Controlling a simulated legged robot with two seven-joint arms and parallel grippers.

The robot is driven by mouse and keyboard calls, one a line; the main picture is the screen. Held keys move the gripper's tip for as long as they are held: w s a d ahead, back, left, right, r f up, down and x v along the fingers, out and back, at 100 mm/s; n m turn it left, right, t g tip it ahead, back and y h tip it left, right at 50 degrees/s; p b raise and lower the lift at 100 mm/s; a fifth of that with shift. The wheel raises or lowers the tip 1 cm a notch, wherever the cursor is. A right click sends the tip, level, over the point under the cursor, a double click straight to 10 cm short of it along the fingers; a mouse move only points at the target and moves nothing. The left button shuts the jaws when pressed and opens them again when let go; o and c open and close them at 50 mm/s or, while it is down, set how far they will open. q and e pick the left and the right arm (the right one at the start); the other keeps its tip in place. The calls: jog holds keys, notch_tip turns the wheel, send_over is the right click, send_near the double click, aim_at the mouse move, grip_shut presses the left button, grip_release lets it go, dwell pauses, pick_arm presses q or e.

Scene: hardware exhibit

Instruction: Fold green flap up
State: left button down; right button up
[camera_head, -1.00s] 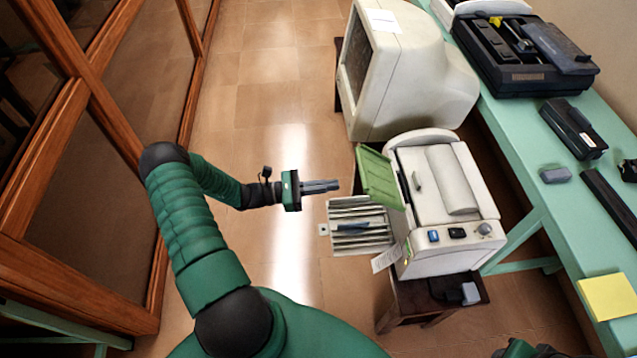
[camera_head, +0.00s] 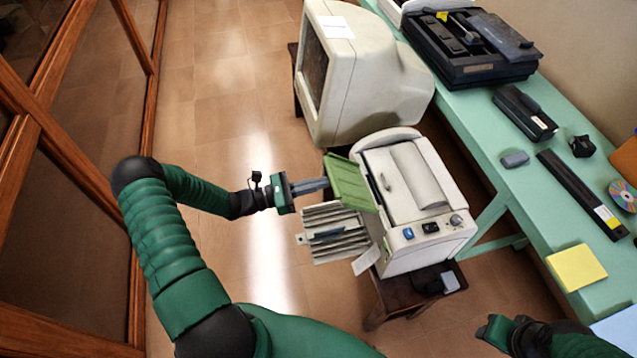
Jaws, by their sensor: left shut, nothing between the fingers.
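The green flap (camera_head: 350,183) sticks out at a slant from the left side of a cream machine (camera_head: 403,178) on a small dark stool. My left gripper (camera_head: 325,184) is shut and empty, pointing right, with its tips at the flap's left edge. I cannot tell whether they touch it. A ribbed grey tray (camera_head: 330,251) juts out below the flap, with a dark bar lying across it. My right arm shows at the bottom right; I cannot tell the state of its gripper (camera_head: 500,332).
A bulky cream monitor (camera_head: 385,95) stands behind the machine. A mint-green table (camera_head: 490,150) on the right holds a black device (camera_head: 468,50), a yellow pad (camera_head: 576,267) and other items. A wood-framed glass partition (camera_head: 60,150) runs along the left. The floor between is clear.

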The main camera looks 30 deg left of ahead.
aim_at(333, 178)
pick_arm(q)
jog(key=shift+w+r+p, duration=0.1)
jog(key=shift+r+p, duration=0.2)
jog(key=shift+r, duration=0.1)
jog(key=shift+d+r+g+p, duration=0.4)
jog(key=shift+d+p, duration=0.05)
jog(key=shift+d, duration=0.1)
jog(key=w+r+p, duration=0.1)
jog(key=p, duration=0.2)
jog(key=d+r+g+y+p, duration=0.1)
jog(key=r+p, duration=0.1)
jog(key=p, duration=0.1)
jog(key=w+r+g+y+p, duration=0.1)
jog(key=p, duration=0.1)
jog(key=shift+w+d+r+p, duration=0.3)
jog(key=shift+d+p, duration=0.1)
jog(key=w+d+r+g+y+p, duration=0.2)
jog(key=w+d+g+p, duration=0.1)
jog(key=w+d+p, duration=0.1)
jog(key=shift+w+d+y, duration=0.2)
jog(key=shift+w+y, duration=0.1)
jog(key=shift+w, duration=0.35)
jog(key=shift+r, duration=0.15)
